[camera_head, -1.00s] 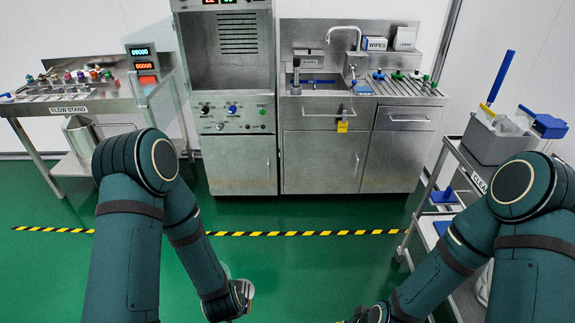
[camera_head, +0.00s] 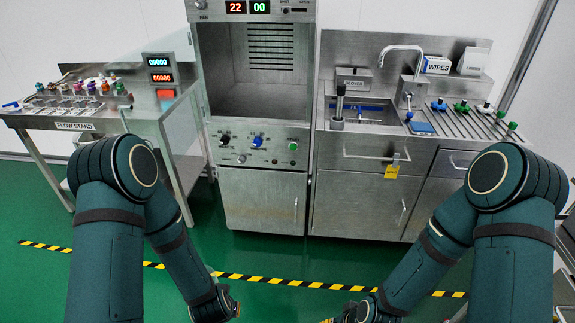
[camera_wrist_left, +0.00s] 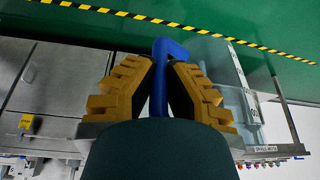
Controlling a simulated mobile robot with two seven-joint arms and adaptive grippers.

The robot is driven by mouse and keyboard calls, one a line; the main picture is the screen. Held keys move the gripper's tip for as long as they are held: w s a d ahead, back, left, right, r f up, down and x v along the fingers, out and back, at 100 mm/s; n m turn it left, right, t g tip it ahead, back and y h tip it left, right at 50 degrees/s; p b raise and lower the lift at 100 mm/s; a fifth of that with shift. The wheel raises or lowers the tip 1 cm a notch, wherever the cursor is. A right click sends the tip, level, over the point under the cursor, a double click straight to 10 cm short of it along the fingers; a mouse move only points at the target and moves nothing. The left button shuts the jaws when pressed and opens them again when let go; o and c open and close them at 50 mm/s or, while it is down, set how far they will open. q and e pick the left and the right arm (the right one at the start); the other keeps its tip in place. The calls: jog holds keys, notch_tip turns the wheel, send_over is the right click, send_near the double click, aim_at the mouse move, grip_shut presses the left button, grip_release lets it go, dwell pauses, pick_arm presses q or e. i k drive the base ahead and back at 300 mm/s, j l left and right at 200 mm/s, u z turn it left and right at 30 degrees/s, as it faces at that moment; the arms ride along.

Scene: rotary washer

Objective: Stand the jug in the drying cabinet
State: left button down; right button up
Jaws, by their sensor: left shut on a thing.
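My left gripper (camera_wrist_left: 158,85) is shut on an upright blue handle (camera_wrist_left: 172,48) in the left wrist view. A pale see-through body (camera_wrist_left: 222,75) beside the handle appears to be the jug, though its outline is hard to tell. In the head view my left gripper (camera_head: 232,308) is low, in front of the cabinets, and the jug is barely visible there. The steel cabinet (camera_head: 265,190) ahead has an open, empty-looking chamber (camera_head: 270,90), apparently the drying cabinet. My right gripper (camera_head: 345,316) is at the bottom edge, its fingers mostly cut off.
A sink counter (camera_head: 370,155) with a brush, wipes and colored fittings stands right of the cabinet. The flow stand (camera_head: 75,126) with small fittings is at left. A yellow-black floor stripe (camera_head: 260,279) crosses clear green floor before the cabinet.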

aim_at(256, 107)
jog(key=i, duration=1.25)
